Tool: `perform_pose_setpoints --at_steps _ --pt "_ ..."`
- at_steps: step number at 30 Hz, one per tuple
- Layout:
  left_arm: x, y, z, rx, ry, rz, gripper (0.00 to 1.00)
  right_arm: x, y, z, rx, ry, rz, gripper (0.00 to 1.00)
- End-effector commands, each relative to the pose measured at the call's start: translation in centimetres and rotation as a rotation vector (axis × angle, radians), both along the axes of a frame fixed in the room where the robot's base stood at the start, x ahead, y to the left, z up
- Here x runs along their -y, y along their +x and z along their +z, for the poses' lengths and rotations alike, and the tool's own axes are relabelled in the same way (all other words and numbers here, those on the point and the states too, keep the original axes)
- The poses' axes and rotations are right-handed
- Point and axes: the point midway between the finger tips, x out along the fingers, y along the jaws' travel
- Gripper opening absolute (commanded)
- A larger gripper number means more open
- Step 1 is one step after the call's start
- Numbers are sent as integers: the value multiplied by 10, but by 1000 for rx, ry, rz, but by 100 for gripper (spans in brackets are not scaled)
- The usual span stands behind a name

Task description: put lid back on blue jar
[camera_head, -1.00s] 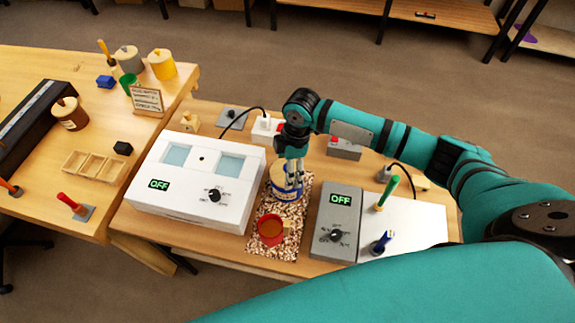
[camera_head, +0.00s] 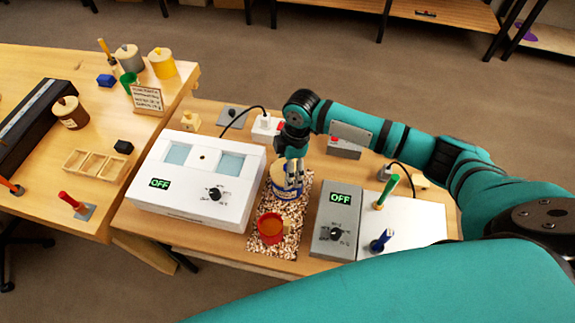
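The blue jar (camera_head: 289,194) stands on the speckled mat (camera_head: 262,243), behind a red cup. Its beige lid (camera_head: 282,172) shows at the jar's top, partly hidden by my gripper. My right gripper (camera_head: 294,177), on the teal arm coming from the right, points down at the top of the jar. Its fingertips are at the lid, small and overlapping it, so I cannot tell if they are closed on it. Whether the lid sits fully on the rim is also hidden. My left gripper is out of view.
A red cup (camera_head: 270,228) with brown contents stands just in front of the jar. A white box (camera_head: 195,175) marked OFF is to the left, a grey OFF unit (camera_head: 337,222) to the right. Other lidded jars stand on the left table (camera_head: 50,222).

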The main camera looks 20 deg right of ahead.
Motion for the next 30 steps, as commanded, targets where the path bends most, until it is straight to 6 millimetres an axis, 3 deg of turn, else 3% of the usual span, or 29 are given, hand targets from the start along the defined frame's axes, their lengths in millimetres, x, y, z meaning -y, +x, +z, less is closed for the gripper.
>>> perform_pose_setpoints --at_steps 27,28,30 --pt "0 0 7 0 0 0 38 0 0 0 0 0 0 45" --pt "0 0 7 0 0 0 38 0 0 0 0 0 0 84" --pt "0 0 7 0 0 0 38 0 0 0 0 0 0 93"
